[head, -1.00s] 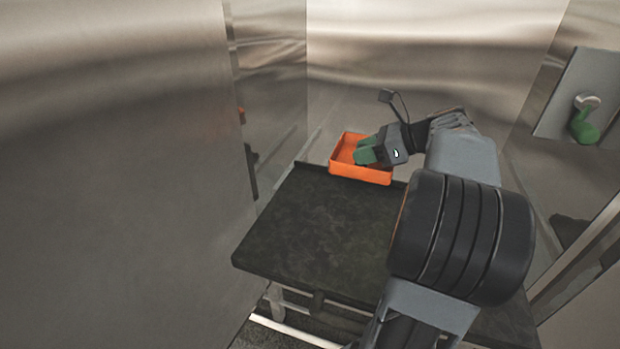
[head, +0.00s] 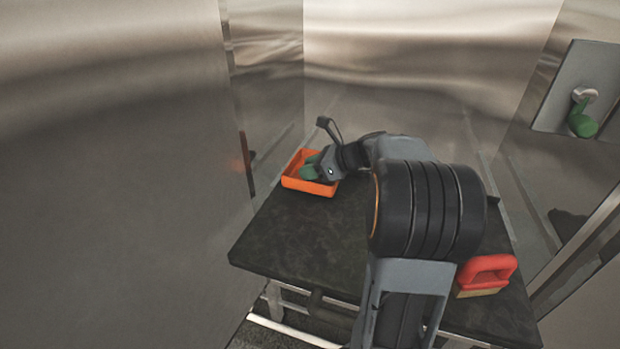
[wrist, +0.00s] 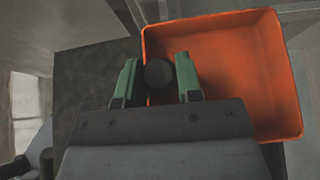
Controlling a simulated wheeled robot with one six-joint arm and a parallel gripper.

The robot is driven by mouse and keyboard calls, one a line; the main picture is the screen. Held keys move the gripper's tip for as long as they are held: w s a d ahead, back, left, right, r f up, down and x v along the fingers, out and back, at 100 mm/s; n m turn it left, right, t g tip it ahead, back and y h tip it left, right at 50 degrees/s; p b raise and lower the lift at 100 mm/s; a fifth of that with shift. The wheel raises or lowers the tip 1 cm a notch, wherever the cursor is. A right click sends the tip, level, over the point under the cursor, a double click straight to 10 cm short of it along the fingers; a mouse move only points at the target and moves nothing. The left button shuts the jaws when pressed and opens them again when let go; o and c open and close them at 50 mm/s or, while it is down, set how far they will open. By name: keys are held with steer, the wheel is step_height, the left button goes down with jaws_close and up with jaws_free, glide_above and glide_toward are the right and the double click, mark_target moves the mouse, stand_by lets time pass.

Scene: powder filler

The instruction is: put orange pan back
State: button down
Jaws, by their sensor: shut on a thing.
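The orange pan (head: 310,187) is a shallow rectangular tray at the far left corner of the dark table (head: 300,235). I cannot tell whether it touches the table or hangs just above it. My gripper (head: 311,168), with green fingers, reaches into it from the right and is shut on it. In the wrist view the pan (wrist: 240,70) lies ahead and to the right, empty in the part that shows. A dark round knob sits between the green fingers of my gripper (wrist: 158,78); the exact grip is partly hidden.
A red-handled brush (head: 487,270) lies at the table's right side, near my arm. A steel wall (head: 110,180) stands close on the left. The table's front left is clear.

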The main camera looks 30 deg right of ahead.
steer(key=shift+f, duration=1.55)
steer(key=shift+f, duration=0.15)
steer(key=c, duration=0.8)
jaws_free()
steer(key=shift+s+d+r, duration=0.1)
steer(key=shift+d+r, duration=0.1)
steer(key=shift+r, duration=0.1)
steer(key=v, duration=1.1)
steer(key=shift+s+d, duration=0.1)
steer(key=shift+s, duration=0.1)
